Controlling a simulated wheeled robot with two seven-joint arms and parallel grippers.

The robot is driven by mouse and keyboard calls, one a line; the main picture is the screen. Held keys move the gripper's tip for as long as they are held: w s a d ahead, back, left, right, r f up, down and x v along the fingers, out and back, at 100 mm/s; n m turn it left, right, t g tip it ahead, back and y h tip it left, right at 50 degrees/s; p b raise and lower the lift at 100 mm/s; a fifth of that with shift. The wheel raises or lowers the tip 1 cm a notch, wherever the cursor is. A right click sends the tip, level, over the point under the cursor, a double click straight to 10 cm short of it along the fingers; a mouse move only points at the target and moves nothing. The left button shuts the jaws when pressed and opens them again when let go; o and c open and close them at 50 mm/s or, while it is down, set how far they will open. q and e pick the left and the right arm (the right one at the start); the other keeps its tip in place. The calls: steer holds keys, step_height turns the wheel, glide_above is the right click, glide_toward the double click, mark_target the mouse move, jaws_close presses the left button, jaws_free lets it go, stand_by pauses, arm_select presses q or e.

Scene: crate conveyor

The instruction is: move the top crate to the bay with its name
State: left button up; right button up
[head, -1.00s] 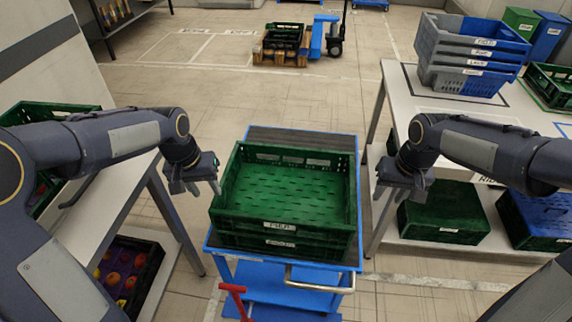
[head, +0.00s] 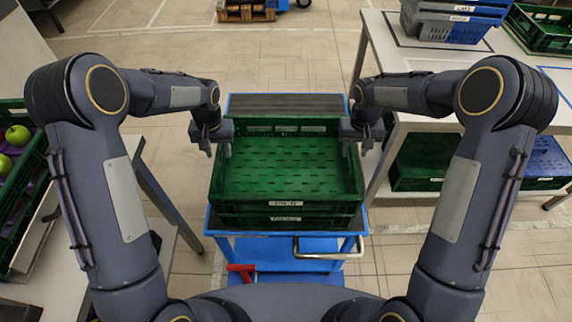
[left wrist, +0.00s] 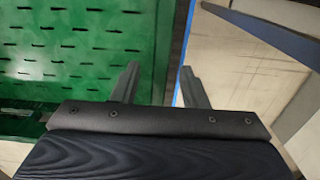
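Two green crates are stacked on a blue trolley (head: 215,226). The top crate (head: 286,200) is empty with a slotted floor. Its front bears a small white name label (head: 286,203), too blurred to read surely. The lower crate (head: 240,220) shows its own label just below. My left gripper (head: 219,150) is at the top crate's left wall, open. In the left wrist view its fingers (left wrist: 157,88) are apart, around the side wall's line; whether they touch it cannot be told. My right gripper (head: 356,149) is at the right wall, its fingers apart.
A table (head: 383,60) at the right bears grey-blue crates (head: 445,25) and a green crate (head: 540,30). More crates (head: 425,165) sit below it. A left table (head: 60,250) holds a crate of apples (head: 35,190). A pallet (head: 245,14) stands on open floor behind.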

arm_select(q)
steer(key=shift+f, duration=2.35)
arm_select(e)
steer(key=shift+f, duration=2.3)
arm_select(q)
jaws_close()
arm_select(e)
jaws_close()
arm_select(q)
steer(key=shift+r, duration=0.1)
